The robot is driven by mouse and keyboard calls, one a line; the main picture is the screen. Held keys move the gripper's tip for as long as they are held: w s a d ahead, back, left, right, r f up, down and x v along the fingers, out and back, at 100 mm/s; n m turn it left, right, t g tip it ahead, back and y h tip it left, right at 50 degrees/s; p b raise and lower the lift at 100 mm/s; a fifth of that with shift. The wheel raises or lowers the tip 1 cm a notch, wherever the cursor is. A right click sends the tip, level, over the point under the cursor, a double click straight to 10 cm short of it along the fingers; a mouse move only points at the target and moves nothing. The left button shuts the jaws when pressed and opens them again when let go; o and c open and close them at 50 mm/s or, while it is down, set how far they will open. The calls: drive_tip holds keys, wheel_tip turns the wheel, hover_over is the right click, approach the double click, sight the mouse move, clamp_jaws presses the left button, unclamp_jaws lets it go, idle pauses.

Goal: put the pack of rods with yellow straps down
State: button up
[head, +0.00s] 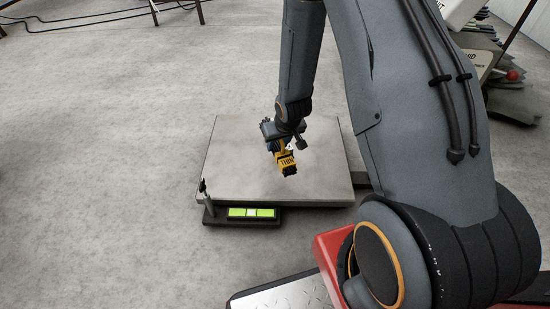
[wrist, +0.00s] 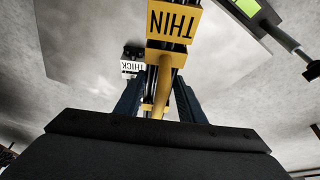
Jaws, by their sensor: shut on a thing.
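The pack of rods with yellow straps (head: 286,161) has a yellow label reading THIN. It is over the grey plate of a floor scale (head: 235,155); I cannot tell whether it touches the plate. My gripper (head: 284,140) points down and is shut on this pack. In the wrist view the pack (wrist: 174,24) runs up from between the blue-grey fingers of my gripper (wrist: 158,88). A second, dark pack with a white THICK label (wrist: 132,68) shows just left of it, against the plate; its rods are mostly hidden.
The scale's display (head: 251,212) glows green at its front edge, beside a short dark post (head: 206,197). Bare plate lies left of the pack. Cables (head: 90,17) lie on the floor at the back left. Grey stacked material (head: 510,95) stands at the right.

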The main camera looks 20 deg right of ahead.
drive_tip(key=b, duration=0.6)
hover_over(275, 167)
drive_tip(key=s, duration=0.2)
wheel_tip(275, 167, down, 5)
wheel_tip(275, 167, down, 10)
drive_tip(key=b, duration=0.5)
drive_tip(key=shift+w+f, duration=0.1)
drive_tip(key=o, duration=1.4)
drive_tip(key=shift+c, duration=0.2)
drive_tip(key=p+v, duration=0.6)
drive_tip(key=v, duration=0.6)
drive_tip(key=shift+p, duration=0.35)
